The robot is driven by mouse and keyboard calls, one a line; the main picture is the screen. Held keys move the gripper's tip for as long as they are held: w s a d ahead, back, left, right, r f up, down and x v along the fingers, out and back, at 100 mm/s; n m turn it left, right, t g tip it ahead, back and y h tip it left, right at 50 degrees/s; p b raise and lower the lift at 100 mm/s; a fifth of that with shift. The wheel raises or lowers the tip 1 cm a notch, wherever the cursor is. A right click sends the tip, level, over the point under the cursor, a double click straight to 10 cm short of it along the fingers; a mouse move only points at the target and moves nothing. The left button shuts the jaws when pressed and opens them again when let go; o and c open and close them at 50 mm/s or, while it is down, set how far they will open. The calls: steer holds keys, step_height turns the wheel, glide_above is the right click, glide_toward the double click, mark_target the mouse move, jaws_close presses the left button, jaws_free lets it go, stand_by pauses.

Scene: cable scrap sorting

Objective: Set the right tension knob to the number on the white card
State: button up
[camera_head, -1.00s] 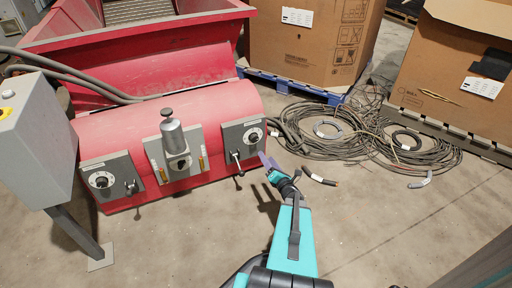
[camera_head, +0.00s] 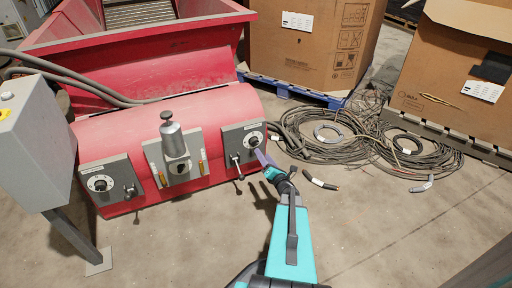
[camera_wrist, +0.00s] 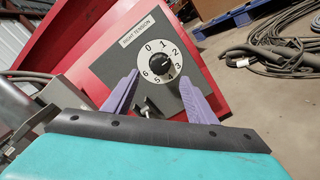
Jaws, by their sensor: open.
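The right tension knob (camera_wrist: 159,64) is a black knob on a white dial numbered 0 to 6, on a grey panel labelled RIGHT TENSION. Its pointer is too small to read surely. In the head view the same knob (camera_head: 254,138) sits at the right end of the red machine. My gripper (camera_wrist: 158,77) is open, its two purple fingers spread on either side of the lower dial in the wrist view, nothing between them held. In the head view my gripper (camera_head: 262,158) is just right of and below the knob. I cannot make out a white card with a readable number.
A small lever (camera_wrist: 146,107) sits below the dial, close to the fingers. A second dial (camera_head: 100,184) is at the machine's left end. Cable coils (camera_head: 330,140) lie on the floor to the right. White labels are on the cardboard boxes (camera_head: 297,20).

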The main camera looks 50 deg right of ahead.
mark_target(255, 144)
steer(key=b+x, duration=0.2)
steer(key=x, duration=0.7)
steer(key=c, duration=1.1)
steer(key=shift+o, duration=0.2)
